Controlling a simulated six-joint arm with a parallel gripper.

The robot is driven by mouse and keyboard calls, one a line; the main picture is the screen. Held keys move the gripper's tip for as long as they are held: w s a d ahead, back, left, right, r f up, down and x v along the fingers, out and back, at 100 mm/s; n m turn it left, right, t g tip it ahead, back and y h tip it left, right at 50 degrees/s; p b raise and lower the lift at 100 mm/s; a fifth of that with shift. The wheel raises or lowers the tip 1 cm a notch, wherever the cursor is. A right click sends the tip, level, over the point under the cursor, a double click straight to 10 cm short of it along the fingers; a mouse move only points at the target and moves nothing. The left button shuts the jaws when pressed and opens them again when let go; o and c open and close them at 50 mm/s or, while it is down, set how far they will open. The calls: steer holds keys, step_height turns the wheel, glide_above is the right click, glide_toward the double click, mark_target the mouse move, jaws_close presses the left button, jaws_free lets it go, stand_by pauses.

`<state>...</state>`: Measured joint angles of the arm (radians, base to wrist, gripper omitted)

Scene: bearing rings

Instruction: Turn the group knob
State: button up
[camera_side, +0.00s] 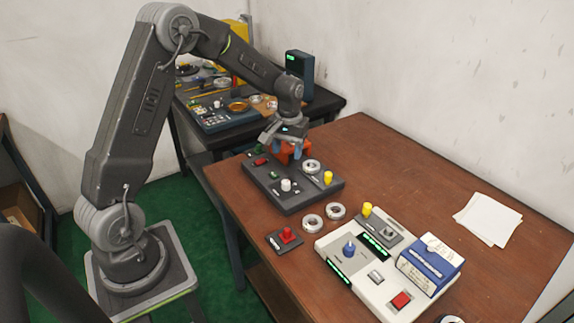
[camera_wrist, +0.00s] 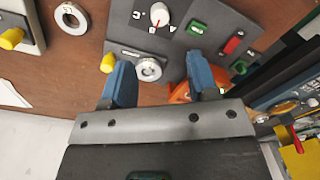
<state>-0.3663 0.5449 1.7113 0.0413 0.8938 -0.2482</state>
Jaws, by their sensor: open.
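A dark control panel (camera_side: 290,199) lies on the wooden table, with a white knob (camera_side: 286,185) standing on it. In the wrist view the white knob (camera_wrist: 159,14) has a red pointer mark and numerals around it. A blue knob (camera_side: 349,249) stands on the white panel (camera_side: 330,243). I cannot read which knob is labelled group. My gripper (camera_wrist: 159,66) is open and empty, its blue fingers apart over the far edge of the dark panel. A metal ring (camera_wrist: 149,69) shows between the fingers, and the white knob is beyond them. Nothing is held.
A yellow knob (camera_side: 328,178) stands beside the ring on the dark panel. An orange object (camera_side: 287,154) is close to my gripper. Loose rings (camera_side: 312,222), a red-button box (camera_side: 286,238) and a blue-and-white box (camera_side: 430,265) are nearby. The table's right side is mostly clear except papers (camera_side: 488,218).

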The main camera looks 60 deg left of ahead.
steer(key=shift+r, duration=1.25)
steer(key=s+d+r+m+t, duration=0.2)
steer(key=s+d+r+m, duration=0.1)
steer(key=s+d+r, duration=0.65)
steer(key=s+d+r+m+t, duration=0.2)
steer(key=s+d, duration=0.1)
steer(key=s, duration=0.4)
steer(key=s+d+r+m+t, duration=0.1)
steer(key=s+d+r, duration=0.1)
steer(key=s+d, duration=0.2)
steer(key=s, duration=0.3)
steer(key=shift+d+r+m+t, duration=0.3)
steer(key=shift+r+m+t, duration=0.05)
steer(key=shift+m+t, duration=0.05)
